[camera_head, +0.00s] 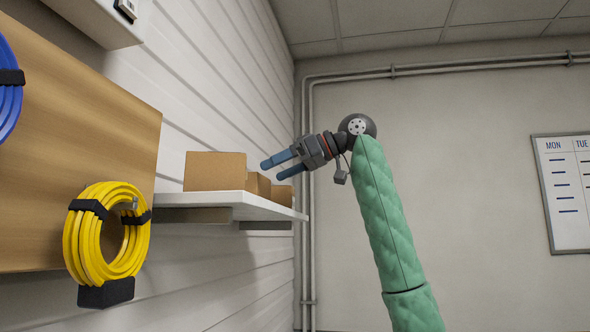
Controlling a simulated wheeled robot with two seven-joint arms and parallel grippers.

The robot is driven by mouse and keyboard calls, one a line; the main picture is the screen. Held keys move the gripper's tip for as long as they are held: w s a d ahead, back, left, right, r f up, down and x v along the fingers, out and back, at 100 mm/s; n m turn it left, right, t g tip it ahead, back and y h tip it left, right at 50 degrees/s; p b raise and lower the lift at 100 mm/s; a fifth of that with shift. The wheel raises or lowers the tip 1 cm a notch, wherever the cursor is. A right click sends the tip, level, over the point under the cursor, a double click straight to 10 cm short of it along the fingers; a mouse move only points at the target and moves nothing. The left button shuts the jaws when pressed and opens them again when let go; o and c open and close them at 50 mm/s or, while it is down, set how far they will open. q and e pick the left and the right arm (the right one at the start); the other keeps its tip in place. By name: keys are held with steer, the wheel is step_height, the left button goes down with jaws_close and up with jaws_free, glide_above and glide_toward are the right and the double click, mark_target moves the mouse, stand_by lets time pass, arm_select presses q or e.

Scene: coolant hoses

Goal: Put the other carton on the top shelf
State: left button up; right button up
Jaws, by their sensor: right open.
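A white shelf (225,199) is fixed to the left wall. A large brown carton (214,171) stands on its near end. A smaller carton (259,185) stands behind it, and another carton (282,195) stands at the far end. My right gripper (274,167) is raised beside the shelf, pointing left, with its two blue fingers apart and nothing between them. The fingers are in front of or just above the smaller cartons; I cannot tell the exact gap. My left gripper is not in view.
A yellow hose coil (78,240) hangs on a wooden board (75,130) at the left, with part of a blue hose coil (9,105) above it. Pipes (307,240) run along the far corner. The space right of my right arm is clear.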

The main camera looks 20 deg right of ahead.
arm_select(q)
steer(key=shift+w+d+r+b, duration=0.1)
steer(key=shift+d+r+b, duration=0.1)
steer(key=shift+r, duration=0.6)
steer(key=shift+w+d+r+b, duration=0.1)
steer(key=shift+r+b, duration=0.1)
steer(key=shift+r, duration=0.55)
arm_select(e)
steer(key=shift+v, duration=1.95)
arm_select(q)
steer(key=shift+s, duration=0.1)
